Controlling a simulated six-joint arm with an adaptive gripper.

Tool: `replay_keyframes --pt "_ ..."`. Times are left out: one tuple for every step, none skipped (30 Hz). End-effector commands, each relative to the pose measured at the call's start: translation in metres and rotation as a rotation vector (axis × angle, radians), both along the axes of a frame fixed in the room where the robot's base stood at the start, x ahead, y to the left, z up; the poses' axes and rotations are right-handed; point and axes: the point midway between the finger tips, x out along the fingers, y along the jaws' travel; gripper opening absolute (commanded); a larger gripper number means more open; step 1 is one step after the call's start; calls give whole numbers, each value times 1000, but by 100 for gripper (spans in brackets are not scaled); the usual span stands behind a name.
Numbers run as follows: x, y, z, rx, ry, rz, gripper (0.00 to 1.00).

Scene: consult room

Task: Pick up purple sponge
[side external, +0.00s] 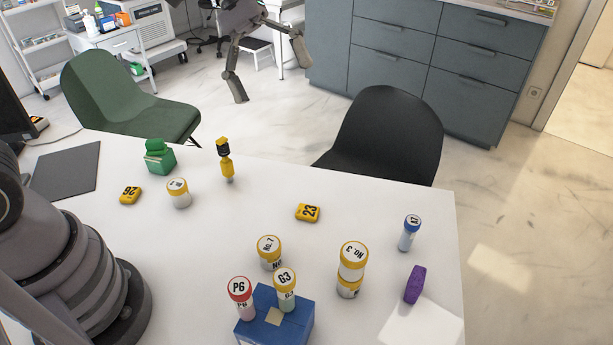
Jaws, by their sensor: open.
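The purple sponge (415,284) is a small block near the right edge of the white table (225,270), in the front right. Nothing touches it. My gripper (271,78) is at the top of the view, high up and well away from the sponge toward the upper left. Its two fingers are spread apart with nothing between them.
A blue-capped vial (407,236) stands behind the sponge. A yellow-capped stack (351,270) stands to its left. A blue box (275,320) bears a yellow-lidded jar (285,290). A yellow block (307,212) lies mid-table. A black chair (385,135) stands behind.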

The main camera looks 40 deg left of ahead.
Motion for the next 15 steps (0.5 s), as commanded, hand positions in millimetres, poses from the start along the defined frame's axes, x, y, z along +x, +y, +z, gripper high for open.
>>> replay_keyframes --pt "14 -21 -16 -48 90 19 89" --pt "22 -33 -23 -79 139 34 89" --pt "32 -49 -34 -119 206 56 89" --pt "39 -61 -43 -149 255 74 89" --pt "46 -73 -53 -178 306 91 89" --pt "55 -88 -67 -216 370 115 89" --pt "61 -99 -78 -244 420 135 89" --pt "66 -110 -90 -269 468 156 89" --pt "73 -124 -106 -304 531 182 89" --pt "78 -134 -120 -329 578 206 89" --pt "82 -144 -133 -353 625 228 89" --pt "86 -156 -152 -384 684 258 89" --pt "89 -164 -166 -406 724 281 89" --pt "92 -171 -180 -427 763 305 89" --pt "94 -179 -197 -453 811 333 89"
